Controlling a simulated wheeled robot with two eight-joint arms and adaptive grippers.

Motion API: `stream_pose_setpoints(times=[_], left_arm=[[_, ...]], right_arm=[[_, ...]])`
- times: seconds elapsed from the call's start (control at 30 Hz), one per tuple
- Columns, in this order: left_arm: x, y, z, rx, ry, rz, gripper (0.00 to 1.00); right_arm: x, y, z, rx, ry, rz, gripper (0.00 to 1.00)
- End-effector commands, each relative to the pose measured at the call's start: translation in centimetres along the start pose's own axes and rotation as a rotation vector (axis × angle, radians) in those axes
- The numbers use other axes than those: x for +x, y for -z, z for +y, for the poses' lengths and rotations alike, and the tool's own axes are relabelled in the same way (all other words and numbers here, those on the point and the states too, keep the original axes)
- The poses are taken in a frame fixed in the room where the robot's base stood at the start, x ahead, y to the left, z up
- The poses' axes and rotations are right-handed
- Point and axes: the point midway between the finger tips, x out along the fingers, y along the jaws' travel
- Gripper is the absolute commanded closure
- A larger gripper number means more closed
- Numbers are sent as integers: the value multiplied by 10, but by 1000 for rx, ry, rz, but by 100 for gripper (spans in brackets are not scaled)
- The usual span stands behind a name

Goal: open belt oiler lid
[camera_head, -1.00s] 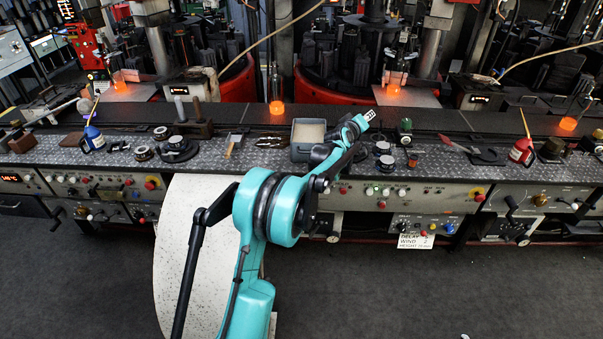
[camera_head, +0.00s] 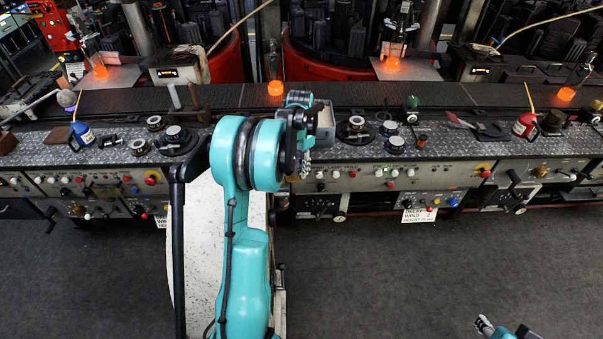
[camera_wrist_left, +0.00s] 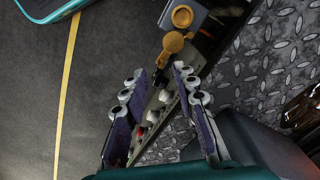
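My left gripper (camera_head: 305,164) hangs in front of the bench's front edge in the head view, pointing down, partly hidden by my own wrist. In the left wrist view its two fingers (camera_wrist_left: 159,72) are apart with nothing between them. Beyond the fingertips, a grey-blue box with an orange-brown round cap (camera_wrist_left: 182,17) and a brass-coloured round part (camera_wrist_left: 172,42) show near the panel. I cannot tell whether this is the belt oiler or whether its lid is shut. My right gripper (camera_head: 484,325) is at the bottom right, small and cut off.
Red machines stand behind. The dark floor (camera_head: 400,270) in front is clear.

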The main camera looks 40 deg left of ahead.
Motion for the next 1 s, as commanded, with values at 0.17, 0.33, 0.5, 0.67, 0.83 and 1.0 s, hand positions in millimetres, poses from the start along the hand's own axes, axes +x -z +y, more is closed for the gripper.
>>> stream_pose_setpoints(times=[0.17, 0.33, 0.5, 0.67, 0.83, 1.0], left_arm=[[27, 0, 0, -1, 0, 1, 72], [35, 1, 0, -1, 0, 2, 72], [35, 1, 0, -1, 0, 2, 72], [35, 1, 0, -1, 0, 2, 98], [35, 1, 0, -1, 0, 2, 100], [34, 1, 0, -12, 0, 2, 100]], right_arm=[[8, -6, 0, 0, 0, 0, 60], [10, -7, 0, 0, 0, 0, 60], [10, -7, 0, 0, 0, 0, 60], [10, -7, 0, 0, 0, 0, 60], [10, -7, 0, 0, 0, 0, 60], [9, -6, 0, 0, 0, 0, 60]])
